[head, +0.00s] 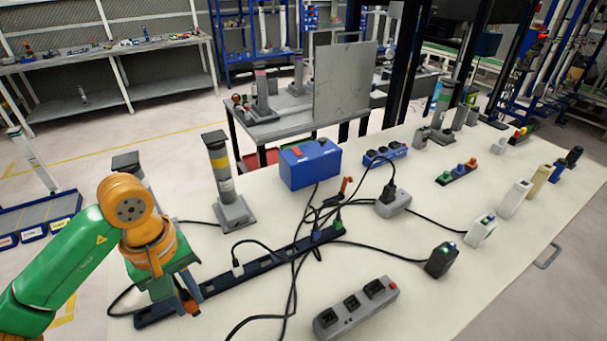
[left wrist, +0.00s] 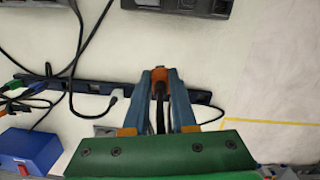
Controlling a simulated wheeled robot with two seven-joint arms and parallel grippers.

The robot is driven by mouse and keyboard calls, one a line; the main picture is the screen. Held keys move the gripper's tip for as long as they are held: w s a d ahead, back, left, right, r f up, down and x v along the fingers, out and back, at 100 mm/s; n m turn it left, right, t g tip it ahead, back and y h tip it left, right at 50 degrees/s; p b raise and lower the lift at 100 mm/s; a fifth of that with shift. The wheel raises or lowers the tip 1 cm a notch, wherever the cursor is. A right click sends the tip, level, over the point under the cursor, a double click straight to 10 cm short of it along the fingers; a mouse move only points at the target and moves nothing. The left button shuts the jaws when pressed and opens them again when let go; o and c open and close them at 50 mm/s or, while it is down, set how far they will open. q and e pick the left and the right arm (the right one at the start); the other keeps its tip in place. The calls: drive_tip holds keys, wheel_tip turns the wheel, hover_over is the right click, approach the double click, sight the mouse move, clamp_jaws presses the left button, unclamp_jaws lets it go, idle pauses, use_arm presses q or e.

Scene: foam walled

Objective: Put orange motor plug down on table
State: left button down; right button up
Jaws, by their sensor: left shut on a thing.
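My left gripper (head: 188,297) is at the lower left of the head view, low over the near left end of the long dark socket strip (head: 268,262). It is shut on the orange motor plug (left wrist: 158,76), which sits between the blue fingertips (left wrist: 160,84) in the left wrist view. A dark cable hangs back from the plug between the fingers. In the head view only a small orange part of the plug shows below the gripper. I cannot tell whether the plug touches the strip or the table. The white table (head: 410,250) lies beneath. My right gripper is not in view.
Black cables cross the table's middle. A blue box (head: 310,163), a grey socket block (head: 356,308), a grey block with a plug (head: 393,203) and a black block (head: 441,260) stand around. A post on a grey base (head: 235,213) is behind the strip. Bare table lies at front right.

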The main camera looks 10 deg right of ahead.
use_arm(q)
drive_tip(key=d+n, duration=0.1)
drive_tip(key=n, duration=0.1)
drive_tip(key=p, duration=0.3)
hover_over(217, 329)
drive_tip(key=shift+n, duration=0.3)
wheel_tip(217, 329, down, 10)
drive_tip(key=shift+f, duration=0.25)
drive_tip(key=shift+f+b, duration=0.3)
drive_tip(key=shift+b, duration=0.05)
drive_tip(key=c, duration=0.7)
unclamp_jaws()
drive_tip(key=shift+r+p, duration=0.35)
drive_tip(key=r, duration=0.4)
drive_tip(key=r+b, duration=0.1)
drive_tip(key=r, duration=0.2)
drive_tip(key=w+a+r+b, duration=0.1)
drive_tip(key=r, duration=0.3)
drive_tip(key=shift+r, duration=0.35)
